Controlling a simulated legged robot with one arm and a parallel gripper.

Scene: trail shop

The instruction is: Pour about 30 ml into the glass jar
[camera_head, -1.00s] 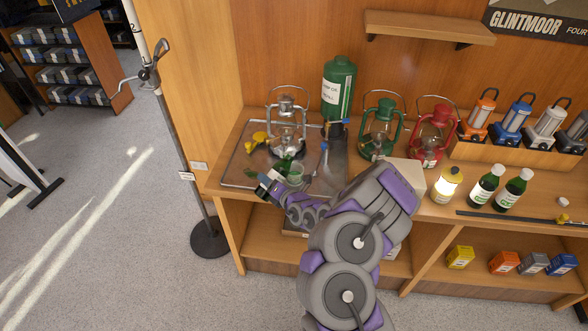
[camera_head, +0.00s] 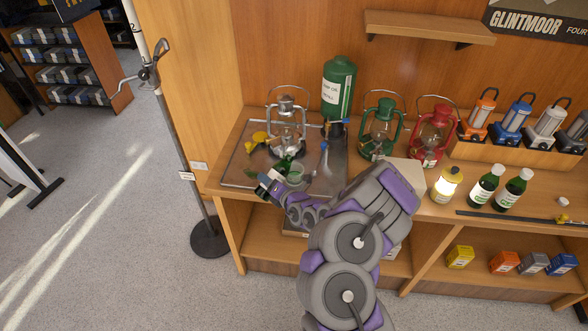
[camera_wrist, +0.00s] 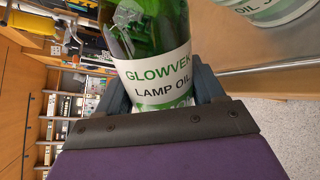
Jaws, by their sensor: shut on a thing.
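My gripper (camera_head: 268,184) is shut on a green glass bottle (camera_head: 283,164), which is tilted over the metal tray (camera_head: 236,172). The wrist view shows the bottle (camera_wrist: 150,25) between my fingers, with a white label reading "GLOWVEK LAMP OIL". The glass jar (camera_head: 295,175) stands at the tray's front, just right of the bottle and close to it. Its lower part is partly hidden by my arm. A rounded vessel with a white and green label (camera_wrist: 268,8) is cut off at the top right of the wrist view. I cannot see any stream or the liquid level.
A clear lantern (camera_head: 287,128) and a yellow object (camera_head: 258,138) are on the tray behind the bottle. A tall green canister (camera_head: 338,88), a green lantern (camera_head: 380,128) and a red lantern (camera_head: 432,133) stand behind and to the right. A metal pole (camera_head: 180,135) stands left of the counter.

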